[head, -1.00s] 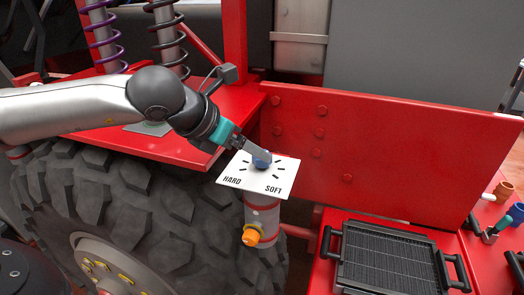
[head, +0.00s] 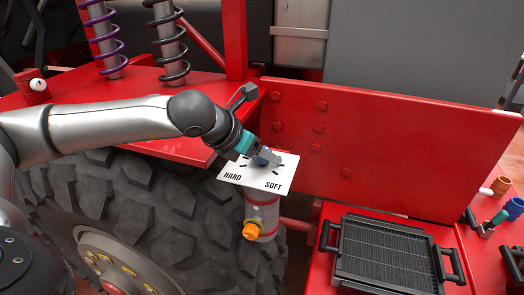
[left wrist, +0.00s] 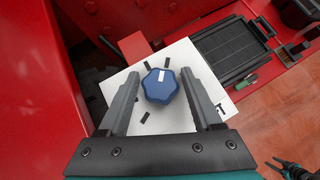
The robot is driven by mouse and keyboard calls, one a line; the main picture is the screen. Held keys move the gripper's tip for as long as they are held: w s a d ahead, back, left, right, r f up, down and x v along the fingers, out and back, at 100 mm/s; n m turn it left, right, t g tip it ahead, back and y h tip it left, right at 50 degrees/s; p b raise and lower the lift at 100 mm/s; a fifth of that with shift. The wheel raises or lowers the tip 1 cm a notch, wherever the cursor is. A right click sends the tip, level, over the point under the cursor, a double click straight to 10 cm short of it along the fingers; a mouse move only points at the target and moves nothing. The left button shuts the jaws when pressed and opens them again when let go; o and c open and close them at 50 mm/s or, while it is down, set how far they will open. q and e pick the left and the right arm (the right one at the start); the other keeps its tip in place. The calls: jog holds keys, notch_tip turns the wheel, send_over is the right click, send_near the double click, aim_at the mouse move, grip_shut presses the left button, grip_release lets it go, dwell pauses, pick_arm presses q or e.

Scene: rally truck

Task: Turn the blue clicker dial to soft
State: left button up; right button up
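The blue dial (left wrist: 160,86) has a lobed rim and a white pointer mark. It sits on a white plate (head: 233,176) with black tick marks and the words HARD at left and SOFT at right in the head view. In the left wrist view the pointer aims toward the top of the picture, and only the end of SOFT shows past the right finger. My left gripper (left wrist: 160,88) is open, with one finger on each side of the dial; contact is unclear. In the head view my left gripper (head: 266,156) partly hides the dial.
The plate tops a grey cylinder with an orange knob (head: 250,230), beside a big tyre (head: 120,195). A red panel (head: 390,140) rises behind. A black grille tray (head: 388,258) lies at the right. A dark part (left wrist: 290,169) at lower right may be my right gripper.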

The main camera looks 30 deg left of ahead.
pick_arm(q)
grip_shut()
dwell(0.3)
jog(key=shift+m+h, duration=0.3)
jog(key=shift+m, duration=0.1)
jog(key=shift+m+h+b, duration=0.3)
jog(key=shift+m+h, duration=0.1)
jog(key=shift+m, duration=0.1)
jog(key=m+g+h, duration=0.1)
jog(key=m+h, duration=0.1)
jog(key=m, duration=0.1)
jog(key=shift+g, duration=0.3)
jog(key=m+h, duration=0.1)
jog(key=m+g+b, duration=0.1)
jog(key=m, duration=0.1)
jog(key=shift+w+g+h, duration=0.1)
jog(key=shift+g+h, duration=0.2)
jog(key=shift+h, duration=0.1)
jog(key=m+g+h, duration=0.1)
jog(key=m, duration=0.1)
jog(key=m+g+b, duration=0.1)
jog(key=m+g, duration=0.1)
jog(key=shift+r+m+h, duration=0.1)
jog(key=shift+m+h, duration=0.3)
jog(key=shift+m+g+b, duration=0.5)
jog(key=shift+m+g, duration=0.9)
jog(key=shift+m, duration=0.3)
